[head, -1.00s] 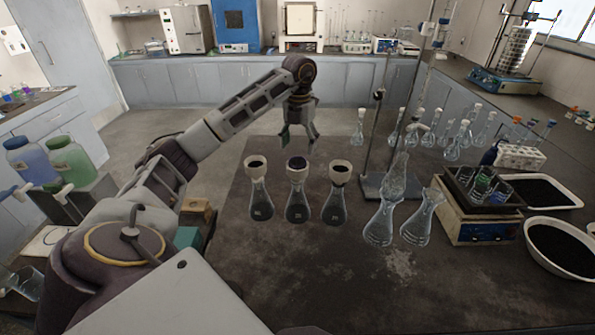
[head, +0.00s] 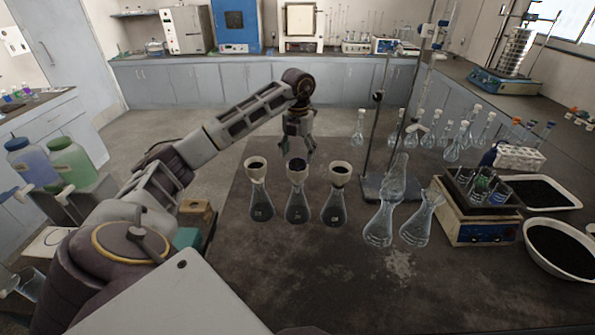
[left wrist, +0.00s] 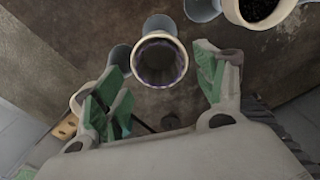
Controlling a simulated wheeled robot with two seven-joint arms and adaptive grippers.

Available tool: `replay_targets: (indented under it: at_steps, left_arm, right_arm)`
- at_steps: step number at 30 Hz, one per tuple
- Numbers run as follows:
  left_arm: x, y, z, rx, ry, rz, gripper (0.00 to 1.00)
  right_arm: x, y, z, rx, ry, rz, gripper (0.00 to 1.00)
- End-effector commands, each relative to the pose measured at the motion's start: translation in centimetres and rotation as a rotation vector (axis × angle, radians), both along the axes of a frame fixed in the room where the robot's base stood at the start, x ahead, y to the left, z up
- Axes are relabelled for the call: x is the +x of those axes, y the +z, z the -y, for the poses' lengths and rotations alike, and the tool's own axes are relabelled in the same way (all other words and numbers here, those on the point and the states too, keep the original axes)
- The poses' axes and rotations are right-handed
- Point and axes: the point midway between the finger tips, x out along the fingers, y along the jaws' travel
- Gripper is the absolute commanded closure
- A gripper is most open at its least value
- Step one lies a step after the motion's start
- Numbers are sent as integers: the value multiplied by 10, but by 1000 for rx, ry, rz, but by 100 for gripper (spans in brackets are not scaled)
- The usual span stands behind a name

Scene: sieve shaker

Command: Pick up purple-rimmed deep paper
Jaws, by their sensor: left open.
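Three conical flasks with cream paper cups in their mouths stand in a row on the dark table. The middle paper cup (head: 297,167) is dark inside in the head view. In the left wrist view the deep paper (left wrist: 161,60) shows a pale outer edge, purplish inner rim and dark hollow. My left gripper (head: 298,151) is open and empty, above and just behind the middle flask. In the left wrist view its green-padded fingers (left wrist: 165,85) spread to either side of the deep paper, apparently without touching it. My right gripper is not in view.
The left paper cup (head: 256,165) and right paper cup (head: 340,170) stand close on either side. A retort stand (head: 368,150) and clear empty flasks (head: 379,225) are to the right.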

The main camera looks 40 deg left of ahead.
Motion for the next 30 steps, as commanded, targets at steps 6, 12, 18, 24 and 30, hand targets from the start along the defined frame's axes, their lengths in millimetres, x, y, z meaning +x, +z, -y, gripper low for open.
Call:
replay_targets:
  at_steps: [6, 12, 18, 24, 30]
  left_arm:
    - [-2, -18, -1, 0, 0, -3, 29]
    - [-1, -30, -1, 1, 0, -1, 29]
    - [-1, -32, -1, 0, 0, 0, 29]
    - [-1, -32, -1, 0, 0, 0, 29]
    - [-1, -32, -1, 0, 0, 0, 38]
  right_arm:
    - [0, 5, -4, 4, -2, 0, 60]
    - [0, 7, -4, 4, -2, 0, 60]
    - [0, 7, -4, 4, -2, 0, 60]
    - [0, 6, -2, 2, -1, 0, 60]
    - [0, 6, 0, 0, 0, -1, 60]
